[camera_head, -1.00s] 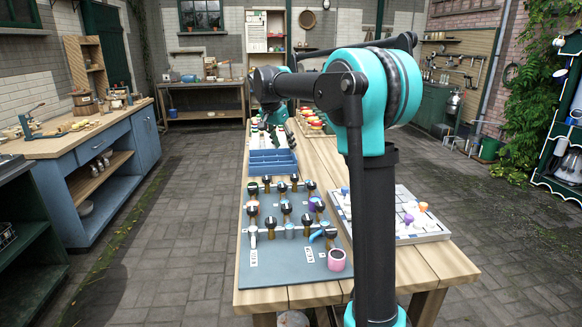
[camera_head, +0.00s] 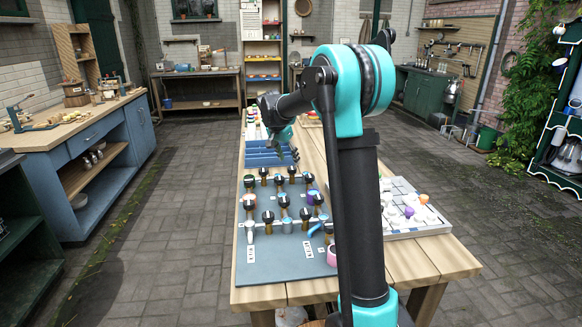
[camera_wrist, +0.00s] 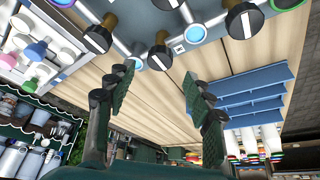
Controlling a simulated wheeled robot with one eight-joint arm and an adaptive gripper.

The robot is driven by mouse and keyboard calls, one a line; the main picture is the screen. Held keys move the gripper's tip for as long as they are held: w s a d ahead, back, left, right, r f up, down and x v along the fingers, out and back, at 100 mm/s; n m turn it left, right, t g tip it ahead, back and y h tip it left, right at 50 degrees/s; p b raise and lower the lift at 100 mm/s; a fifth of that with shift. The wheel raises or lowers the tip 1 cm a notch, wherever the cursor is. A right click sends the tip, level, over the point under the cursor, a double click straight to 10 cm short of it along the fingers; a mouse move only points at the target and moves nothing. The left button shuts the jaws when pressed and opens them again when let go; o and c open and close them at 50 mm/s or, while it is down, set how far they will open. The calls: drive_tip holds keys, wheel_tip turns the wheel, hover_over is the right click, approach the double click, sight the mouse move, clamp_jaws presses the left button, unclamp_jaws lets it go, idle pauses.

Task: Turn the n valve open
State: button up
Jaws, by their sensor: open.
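The valve board (camera_head: 270,272) is a grey panel on the wooden table, with several valves with black round knobs and white bars on brass or steel bodies. I cannot tell which is the n valve; the tags are too small to read surely. In the wrist view, black knobs (camera_wrist: 97,39) line the top edge, with a small square tag (camera_wrist: 178,48) among them. My gripper (camera_wrist: 153,95) is open and empty, its two dark padded fingers spread apart below the knobs in that view. In the head view my gripper (camera_head: 284,152) hangs near the board's far end, apart from the knobs.
A blue divided tray (camera_head: 262,158) stands beyond the board. To the right is a white tray (camera_head: 420,226) with knobs and coloured pieces. A pink cup (camera_head: 331,256) is at the board's front right. Bare planks (camera_wrist: 140,85) show between board and blue tray.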

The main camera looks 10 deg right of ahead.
sight(292, 168)
drive_tip(key=shift+x, duration=2.5)
drive_tip(key=c, duration=1.2)
drive_tip(key=shift+o, duration=0.2)
